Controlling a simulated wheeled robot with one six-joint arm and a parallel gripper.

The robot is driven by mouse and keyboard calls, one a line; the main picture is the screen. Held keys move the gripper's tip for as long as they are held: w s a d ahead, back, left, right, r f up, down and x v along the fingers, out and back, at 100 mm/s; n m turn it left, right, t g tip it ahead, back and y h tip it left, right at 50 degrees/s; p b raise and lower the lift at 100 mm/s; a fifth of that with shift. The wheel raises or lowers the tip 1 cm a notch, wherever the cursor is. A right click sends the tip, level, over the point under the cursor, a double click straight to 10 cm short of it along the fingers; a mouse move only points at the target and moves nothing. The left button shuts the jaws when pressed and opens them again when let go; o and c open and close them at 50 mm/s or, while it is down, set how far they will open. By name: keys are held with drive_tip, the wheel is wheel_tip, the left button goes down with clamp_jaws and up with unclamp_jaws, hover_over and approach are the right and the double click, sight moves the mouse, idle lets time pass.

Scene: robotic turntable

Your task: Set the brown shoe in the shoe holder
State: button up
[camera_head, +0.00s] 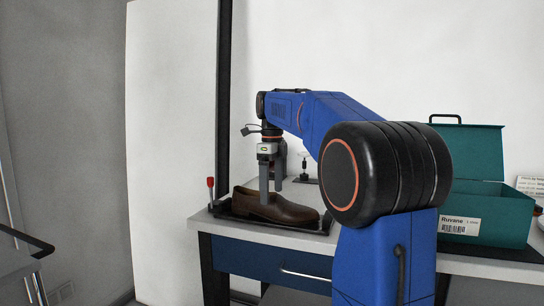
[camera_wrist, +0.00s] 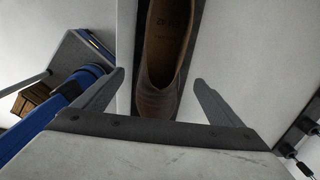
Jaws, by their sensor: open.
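The brown shoe (camera_head: 272,207) lies on a black tray-like holder (camera_head: 314,230) on the table, its toe pointing right in the head view. Gaps show between the shoe and both fingers there. A dark strip, seemingly the holder (camera_wrist: 190,45), shows beside and under the shoe.
A teal box (camera_head: 487,215) with a raised lid stands at the right of the table (camera_head: 215,224). A red-knobbed lever (camera_head: 210,184) stands at the holder's left end. A black clamp-like fixture (camera_head: 304,168) is behind the shoe. A dark post (camera_head: 224,90) rises at the back.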

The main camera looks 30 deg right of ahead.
wheel_tip(320, 180, up, 12)
idle(0.4)
drive_tip(key=shift+s+r, duration=0.1)
drive_tip(key=s+a+f+n+t, duration=0.2)
drive_tip(key=s+a+f+n, duration=0.8)
drive_tip(key=s+f+n, duration=0.25)
drive_tip(key=s+a+f+n+t, duration=0.1)
drive_tip(key=s+a+f+n, duration=0.2)
drive_tip(key=s+f+n, duration=0.5)
drive_tip(key=s+a+f+n+t, duration=0.1)
drive_tip(key=s+f+n, duration=0.7)
drive_tip(key=f, duration=0.8)
drive_tip(key=shift+s+a+f+t, duration=0.15)
drive_tip(key=shift+s+a+t, duration=0.25)
drive_tip(key=shift+s+a, duration=0.45)
